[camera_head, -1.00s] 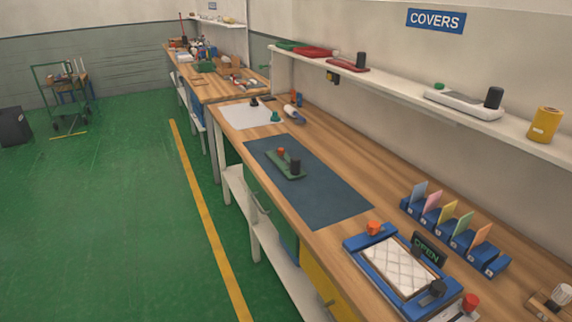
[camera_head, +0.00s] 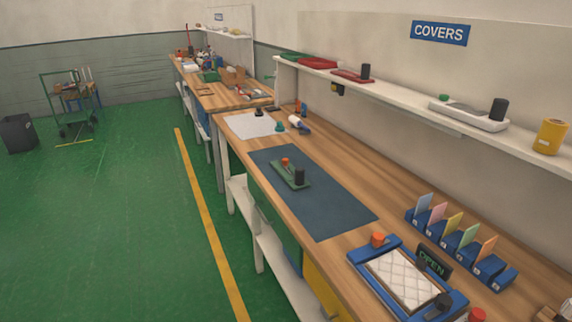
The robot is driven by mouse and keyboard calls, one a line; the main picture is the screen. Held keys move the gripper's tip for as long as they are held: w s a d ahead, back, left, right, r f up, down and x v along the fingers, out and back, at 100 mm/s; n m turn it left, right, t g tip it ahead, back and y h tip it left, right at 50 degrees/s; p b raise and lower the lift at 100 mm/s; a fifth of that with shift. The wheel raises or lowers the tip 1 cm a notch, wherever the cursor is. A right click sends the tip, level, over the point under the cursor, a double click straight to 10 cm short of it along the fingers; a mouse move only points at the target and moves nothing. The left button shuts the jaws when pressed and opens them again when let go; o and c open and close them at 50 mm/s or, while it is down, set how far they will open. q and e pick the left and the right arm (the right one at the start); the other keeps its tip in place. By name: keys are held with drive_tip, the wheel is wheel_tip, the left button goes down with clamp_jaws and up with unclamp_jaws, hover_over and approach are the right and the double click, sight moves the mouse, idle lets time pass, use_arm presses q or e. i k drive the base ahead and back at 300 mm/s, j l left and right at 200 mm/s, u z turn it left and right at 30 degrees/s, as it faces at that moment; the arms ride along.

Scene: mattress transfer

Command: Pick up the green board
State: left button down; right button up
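The green board (camera_head: 290,174) lies flat on a dark blue mat (camera_head: 330,208) on the wooden workbench. It carries an orange-red knob near its far end and a black cylinder near its near end. Neither of my grippers shows in the head view, and nothing is touching the board.
A blue frame with a white quilted pad (camera_head: 403,280) and an "OPEN" sign (camera_head: 435,261) stand nearer on the bench. Blue holders with coloured cards (camera_head: 462,240) are at the right. A shelf (camera_head: 400,103) runs above. Green floor (camera_head: 110,230) left of the bench is clear.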

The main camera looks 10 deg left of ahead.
sight(289, 167)
drive_tip(key=i+j+z, duration=0.15)
drive_tip(key=z, duration=0.7)
drive_tip(key=i+j+z, duration=0.3)
drive_tip(key=j, duration=0.4)
drive_tip(key=j+z, duration=0.3)
drive_tip(key=j, duration=0.4)
drive_tip(key=i+j+z, duration=0.1)
drive_tip(key=j+z, duration=0.25)
drive_tip(key=j, duration=0.4)
